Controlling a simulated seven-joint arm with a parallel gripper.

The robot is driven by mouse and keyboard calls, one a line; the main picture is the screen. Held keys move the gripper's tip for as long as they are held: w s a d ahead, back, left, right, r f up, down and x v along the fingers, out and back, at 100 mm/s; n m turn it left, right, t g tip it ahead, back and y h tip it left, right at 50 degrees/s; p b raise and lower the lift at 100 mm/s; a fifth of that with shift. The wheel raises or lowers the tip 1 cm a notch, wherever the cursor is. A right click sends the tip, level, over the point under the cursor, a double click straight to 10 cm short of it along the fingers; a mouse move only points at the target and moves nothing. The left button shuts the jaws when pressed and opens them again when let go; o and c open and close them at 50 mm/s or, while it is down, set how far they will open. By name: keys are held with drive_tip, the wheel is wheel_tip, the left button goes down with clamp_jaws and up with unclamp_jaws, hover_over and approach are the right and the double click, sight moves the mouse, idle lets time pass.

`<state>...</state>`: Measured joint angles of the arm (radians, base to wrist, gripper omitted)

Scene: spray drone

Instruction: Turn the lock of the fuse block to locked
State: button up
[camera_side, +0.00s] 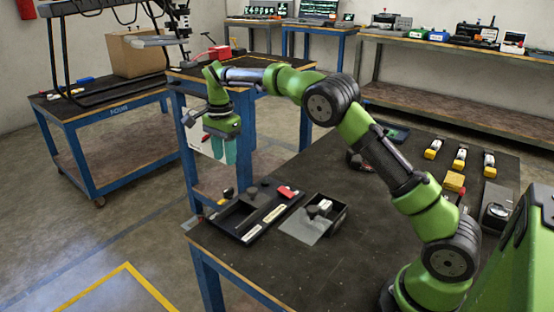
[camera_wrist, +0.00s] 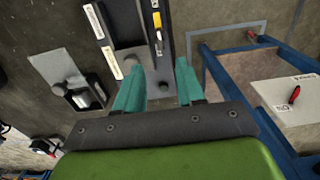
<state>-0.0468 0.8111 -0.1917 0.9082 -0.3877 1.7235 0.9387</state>
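My gripper (camera_side: 224,158) hangs fingers-down above the front left of the dark bench, apart from everything below. In the wrist view its two teal fingers (camera_wrist: 158,68) are spread with nothing between them. Below is a long black tray-like block (camera_side: 243,236) with white label strips, a recess and dark knobs; it is likely the fuse block, also in the wrist view (camera_wrist: 125,22).
A black box (camera_side: 338,216) with a grey plate (camera_side: 303,230) sits right of the block. Several yellow-and-white parts (camera_side: 459,158) stand at the bench's far right. A blue-framed table (camera_side: 187,110) stands behind the gripper.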

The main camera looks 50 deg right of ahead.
sight(228, 189)
wheel_tip(228, 189, down, 11)
drive_tip(key=shift+f, duration=0.1)
idle(0.3)
clamp_jaws()
